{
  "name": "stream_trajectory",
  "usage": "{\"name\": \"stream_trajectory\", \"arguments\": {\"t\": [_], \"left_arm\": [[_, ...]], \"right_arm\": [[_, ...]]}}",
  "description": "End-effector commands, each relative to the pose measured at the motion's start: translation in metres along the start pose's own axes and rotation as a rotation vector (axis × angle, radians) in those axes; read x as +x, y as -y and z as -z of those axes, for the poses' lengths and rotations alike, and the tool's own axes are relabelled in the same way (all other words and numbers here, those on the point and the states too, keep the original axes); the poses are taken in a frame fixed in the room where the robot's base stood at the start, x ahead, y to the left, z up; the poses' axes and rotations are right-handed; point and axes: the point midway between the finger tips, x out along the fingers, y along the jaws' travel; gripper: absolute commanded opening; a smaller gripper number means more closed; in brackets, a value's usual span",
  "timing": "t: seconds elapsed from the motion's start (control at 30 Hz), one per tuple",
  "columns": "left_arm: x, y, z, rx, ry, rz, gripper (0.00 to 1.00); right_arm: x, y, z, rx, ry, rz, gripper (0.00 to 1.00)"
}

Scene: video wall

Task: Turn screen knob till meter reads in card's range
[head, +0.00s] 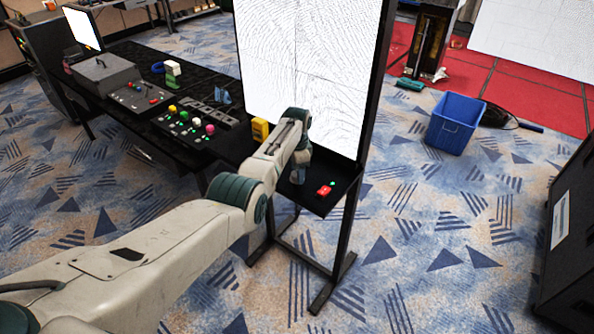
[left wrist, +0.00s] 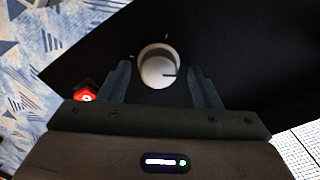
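My left gripper (left wrist: 163,80) is open, with one dark finger at each side of the knob and gaps between. In the head view, my left gripper (head: 297,190) points down at the shelf (head: 318,202) under a tall screen (head: 340,92) and hides the knob. The screen shows fine dark lines on white. I cannot make out a meter reading or a card. My right gripper is not in view.
A red button (head: 325,190) sits on the shelf right of my left gripper; it also shows in the left wrist view (left wrist: 86,92). A black table with control boxes (head: 196,124) stands left. A blue bin (head: 455,122) stands on open carpet at right.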

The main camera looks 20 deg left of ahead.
Motion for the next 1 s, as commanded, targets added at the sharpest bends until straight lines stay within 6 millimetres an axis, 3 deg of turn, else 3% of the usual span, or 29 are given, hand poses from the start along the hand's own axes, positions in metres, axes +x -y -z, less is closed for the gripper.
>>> {"name": "stream_trajectory", "arguments": {"t": [0.27,0.43,0.8,1.0], "left_arm": [[0.001,-0.001,-0.001,0.0,0.002,-0.003,0.58],[-0.009,0.0,0.0,0.0,0.001,-0.001,0.58],[-0.074,0.0,0.0,0.0,-0.001,0.002,0.58],[-0.1,0.0,0.0,0.0,0.001,-0.001,0.58]], "right_arm": [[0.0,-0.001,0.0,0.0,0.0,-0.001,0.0],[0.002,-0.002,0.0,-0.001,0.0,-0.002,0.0],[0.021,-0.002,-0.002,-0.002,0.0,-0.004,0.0],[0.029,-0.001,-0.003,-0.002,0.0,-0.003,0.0]]}}
